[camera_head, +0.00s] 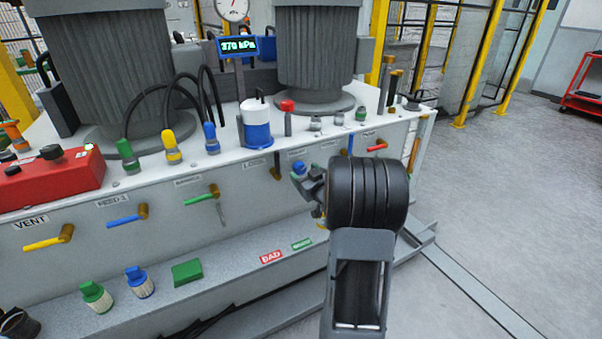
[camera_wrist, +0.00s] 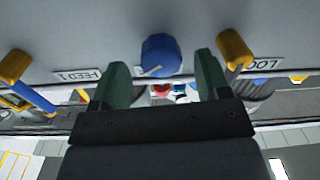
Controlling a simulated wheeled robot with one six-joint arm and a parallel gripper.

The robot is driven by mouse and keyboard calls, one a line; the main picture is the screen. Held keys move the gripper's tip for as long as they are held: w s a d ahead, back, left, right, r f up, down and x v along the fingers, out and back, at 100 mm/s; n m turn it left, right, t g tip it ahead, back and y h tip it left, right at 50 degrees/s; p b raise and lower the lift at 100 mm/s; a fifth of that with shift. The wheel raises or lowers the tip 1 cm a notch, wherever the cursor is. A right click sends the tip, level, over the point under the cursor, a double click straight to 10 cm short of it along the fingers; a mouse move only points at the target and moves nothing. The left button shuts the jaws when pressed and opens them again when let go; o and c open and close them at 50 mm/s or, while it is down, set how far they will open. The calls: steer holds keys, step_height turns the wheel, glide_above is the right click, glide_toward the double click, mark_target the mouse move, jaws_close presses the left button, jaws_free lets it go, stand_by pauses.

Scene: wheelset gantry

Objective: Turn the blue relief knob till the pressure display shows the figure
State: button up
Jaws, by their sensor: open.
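The blue relief knob (camera_wrist: 160,54) is in the upper middle of the wrist view, on the grey panel, with a pale mark on its face. In the head view the knob (camera_head: 299,168) shows just beyond my gripper (camera_head: 312,187). My gripper's two green fingers (camera_wrist: 161,66) are open, one on each side of the knob, with a gap visible on both sides. Whether the fingertips overlap the knob in depth I cannot tell. The pressure display (camera_head: 239,46) stands on a post and appears to read 370 kPa.
A round gauge (camera_head: 232,8) sits above the display. A blue and white canister (camera_head: 256,125) and a red-topped fitting (camera_head: 287,117) stand on the ledge above.

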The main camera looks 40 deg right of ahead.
steer(key=shift+w+d, duration=0.15)
steer(key=shift+w, duration=1.2)
steer(key=shift+c, duration=0.2)
